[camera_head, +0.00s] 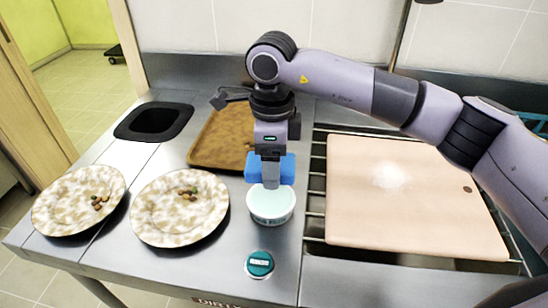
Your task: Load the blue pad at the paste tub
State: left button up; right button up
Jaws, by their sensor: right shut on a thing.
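My right gripper (270,160) comes down from the right arm and is shut on the blue pad (287,169). The pad is held directly above the paste tub (271,208), a white round tub with pale contents. From this angle I cannot tell whether the pad touches the paste. The teal round lid (259,264) lies on the steel counter in front of the tub. My left gripper is not in view.
Two speckled plates (150,236) (52,222) with food scraps stand on the left. A brown tray (205,147) lies behind the tub. A pinkish board (410,225) with a white powdery patch (389,176) lies on a rack at right. A black-rimmed opening (153,121) is at back left.

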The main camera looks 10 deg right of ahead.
aim_at(273, 197)
jog(key=shift+f+b, duration=1.55)
jog(key=shift+f, duration=1.3)
jog(key=shift+f+b, duration=0.6)
jog(key=shift+b, duration=0.05)
jog(key=shift+r, duration=0.1)
jog(key=shift+r+p, duration=1.95)
jog(key=shift+r, duration=1.55)
